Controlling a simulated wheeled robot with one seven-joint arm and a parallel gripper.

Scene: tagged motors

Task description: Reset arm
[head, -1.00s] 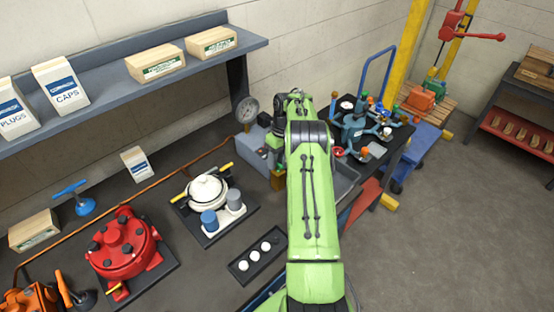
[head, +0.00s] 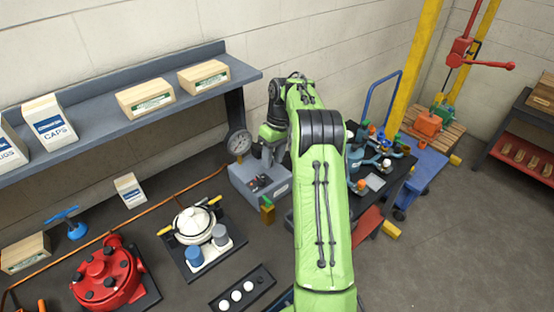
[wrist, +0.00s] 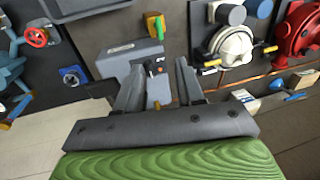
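My green arm (head: 322,210) reaches from the bottom of the head view up and back toward the wall shelf. My gripper (head: 263,154) points down over the grey box with a pressure gauge. In the wrist view the two dark fingers of my gripper (wrist: 158,72) stand apart with nothing held between them. The grey box (wrist: 132,60) shows behind and between the fingers. I cannot tell how far the fingertips are above it.
A white pump (head: 193,225) on a dark mat and a red motor (head: 105,277) stand on the bench to the left. The shelf (head: 130,110) with boxes runs along the wall. A blue cart (head: 425,170) and yellow post (head: 411,65) are to the right.

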